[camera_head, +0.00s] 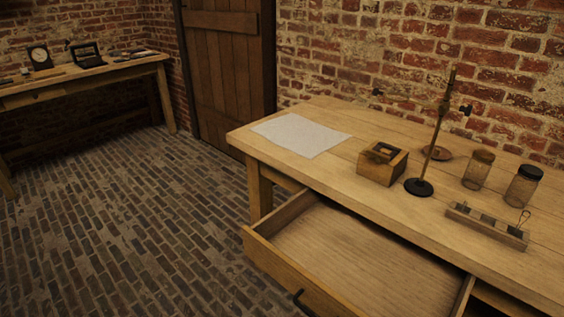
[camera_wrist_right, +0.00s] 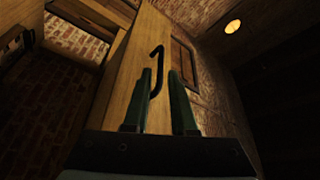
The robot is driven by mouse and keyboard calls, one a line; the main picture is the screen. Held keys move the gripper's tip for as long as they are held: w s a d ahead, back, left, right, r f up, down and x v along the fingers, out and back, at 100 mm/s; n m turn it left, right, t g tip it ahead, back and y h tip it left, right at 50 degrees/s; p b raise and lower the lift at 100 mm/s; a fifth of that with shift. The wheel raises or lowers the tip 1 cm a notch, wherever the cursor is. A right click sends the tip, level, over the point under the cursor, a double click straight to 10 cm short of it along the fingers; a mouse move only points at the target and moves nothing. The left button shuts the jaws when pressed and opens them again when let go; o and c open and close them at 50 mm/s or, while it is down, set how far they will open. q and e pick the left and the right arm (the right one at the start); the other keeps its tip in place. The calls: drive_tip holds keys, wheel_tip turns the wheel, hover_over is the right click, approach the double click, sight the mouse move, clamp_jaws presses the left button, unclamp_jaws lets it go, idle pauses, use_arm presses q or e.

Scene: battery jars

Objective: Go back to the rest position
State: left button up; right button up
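In the right wrist view my right gripper (camera_wrist_right: 163,76) shows two dark green fingers standing apart, with nothing clamped between them. A black hook-shaped drawer handle (camera_wrist_right: 157,54) on a wooden front (camera_wrist_right: 141,58) appears between and beyond the fingers, close to the left one; whether it touches is unclear. In the head view the table's drawer (camera_head: 345,240) is pulled out and its visible inside is empty. Its black handle (camera_head: 299,296) shows at the lower edge. Neither gripper shows in the head view, and my left gripper is in no view.
The wooden table (camera_head: 385,128) holds a paper sheet (camera_head: 300,135), a small wooden box (camera_head: 382,163), a stand (camera_head: 419,186), two glass jars (camera_head: 478,170) (camera_head: 522,187) and a battery tray (camera_head: 487,225). Brick floor (camera_head: 130,220) is free at left. A second table (camera_head: 90,75) stands behind.

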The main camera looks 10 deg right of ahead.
drive_tip(key=s+d+f+n+g+h, duration=0.1)
drive_tip(key=s+f+n+g+h, duration=0.35)
drive_tip(key=f+n+g, duration=0.4)
use_arm(q)
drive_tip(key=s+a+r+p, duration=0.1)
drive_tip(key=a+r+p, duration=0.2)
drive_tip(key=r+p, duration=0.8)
drive_tip(key=p, duration=0.4)
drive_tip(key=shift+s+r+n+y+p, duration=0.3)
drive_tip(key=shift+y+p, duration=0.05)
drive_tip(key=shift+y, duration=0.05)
use_arm(e)
drive_tip(key=s+d+r, duration=0.1)
drive_tip(key=r, duration=0.5)
drive_tip(key=s+d+r+n+g, duration=0.1)
drive_tip(key=s+d+r, duration=0.1)
drive_tip(key=r, duration=0.4)
drive_tip(key=shift+d+r, duration=0.25)
drive_tip(key=shift+r, duration=0.15)
drive_tip(key=shift+h, duration=0.25)
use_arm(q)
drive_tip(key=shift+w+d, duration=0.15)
use_arm(e)
drive_tip(key=shift+s+d, duration=0.1)
